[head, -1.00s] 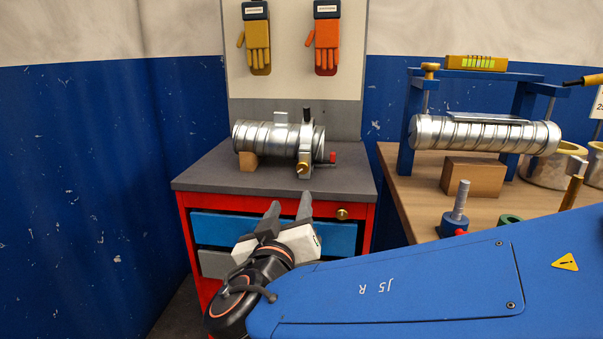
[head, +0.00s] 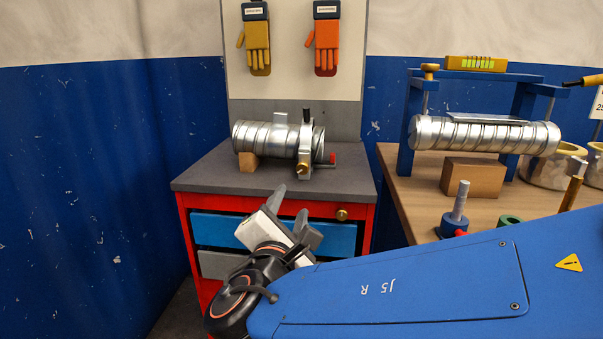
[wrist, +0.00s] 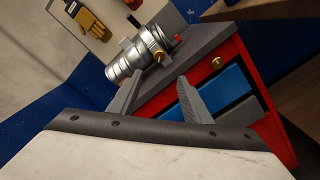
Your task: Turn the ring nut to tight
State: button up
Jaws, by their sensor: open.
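A silvery spiral duct (head: 262,138) lies on the grey top of a red cabinet, and it also shows in the wrist view (wrist: 122,65). A grey clamp band (head: 306,148) stands around its right end. A small brass piece low on the front of this clamp looks like the ring nut (head: 302,169); it also shows in the wrist view (wrist: 159,56). Its tightness cannot be told. My gripper (head: 289,208) is open and empty, in front of the cabinet, below and short of the brass piece. Its fingers (wrist: 160,79) appear tilted and touch nothing visible.
The red cabinet (head: 185,212) has a blue drawer and a brass knob (head: 342,214). A wooden bench (head: 410,200) at right holds another duct (head: 480,134) and a blue stand. A red-tipped part (head: 332,158) sticks out beside the clamp. Gloves (head: 327,48) hang behind.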

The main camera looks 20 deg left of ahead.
jog(key=n, duration=0.9)
send_near(302, 170)
jog(key=x, duration=0.8)
jog(key=shift+w+a, duration=0.1)
jog(key=shift+w, duration=0.25)
jog(key=c, duration=1)
jog(key=shift+m, duration=0.4)
jog(key=shift+c, duration=0.2)
